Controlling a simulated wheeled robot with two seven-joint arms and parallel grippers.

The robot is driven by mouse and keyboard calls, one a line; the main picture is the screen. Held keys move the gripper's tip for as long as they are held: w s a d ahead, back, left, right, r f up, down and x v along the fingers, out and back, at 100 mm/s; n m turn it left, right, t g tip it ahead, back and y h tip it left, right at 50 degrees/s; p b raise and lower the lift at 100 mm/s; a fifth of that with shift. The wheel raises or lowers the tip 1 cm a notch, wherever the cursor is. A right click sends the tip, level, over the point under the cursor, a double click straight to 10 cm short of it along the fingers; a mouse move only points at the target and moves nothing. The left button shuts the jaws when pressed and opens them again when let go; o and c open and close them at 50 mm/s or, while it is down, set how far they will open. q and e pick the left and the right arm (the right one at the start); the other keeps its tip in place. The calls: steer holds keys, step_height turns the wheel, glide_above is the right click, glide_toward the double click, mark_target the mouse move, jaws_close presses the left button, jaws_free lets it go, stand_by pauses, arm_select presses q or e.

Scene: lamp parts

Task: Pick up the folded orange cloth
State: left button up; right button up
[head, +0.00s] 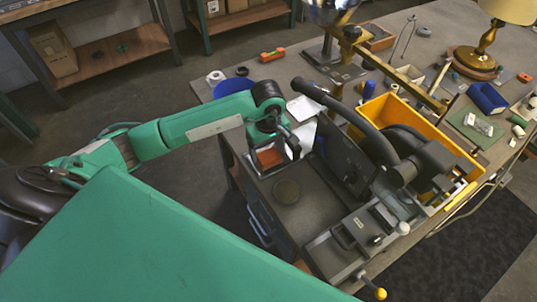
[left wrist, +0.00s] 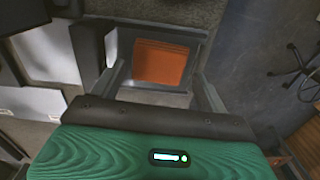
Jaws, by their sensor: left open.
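The folded orange cloth (head: 268,159) is a small flat rectangle near the left edge of the workbench (head: 310,205) in the head view. In the left wrist view the orange cloth (left wrist: 160,63) lies upper middle, framed by the gripper's fingers. My left gripper (head: 273,153) points down over the cloth, its fingers on either side of it. It is open and holds nothing. Whether the fingers touch the cloth cannot be told. My right gripper is in neither view.
A large dark machine (head: 345,160) with a curved arm stands just right of the cloth. A yellow bin (head: 452,150) is behind it. A round dark disc (head: 287,191) lies in front of the gripper. A brass lamp (head: 478,55) and blue bin (head: 487,98) are far right.

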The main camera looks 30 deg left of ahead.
mark_target(269, 156)
arm_select(q)
steer(key=shift+s+f, duration=0.1)
steer(key=shift+f, duration=0.9)
steer(key=c, duration=0.8)
steer(key=shift+o, duration=0.2)
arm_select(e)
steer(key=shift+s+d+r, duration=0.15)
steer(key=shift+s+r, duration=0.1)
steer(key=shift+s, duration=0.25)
arm_select(q)
steer(key=shift+r, duration=0.1)
steer(key=shift+r, duration=0.5)
step_height(269, 156, up, 19)
steer(key=b, duration=0.3)
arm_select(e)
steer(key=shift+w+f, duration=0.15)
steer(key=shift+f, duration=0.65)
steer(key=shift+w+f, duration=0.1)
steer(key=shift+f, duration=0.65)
arm_select(q)
steer(key=shift+o, duration=0.6)
steer(key=shift+f, duration=0.1)
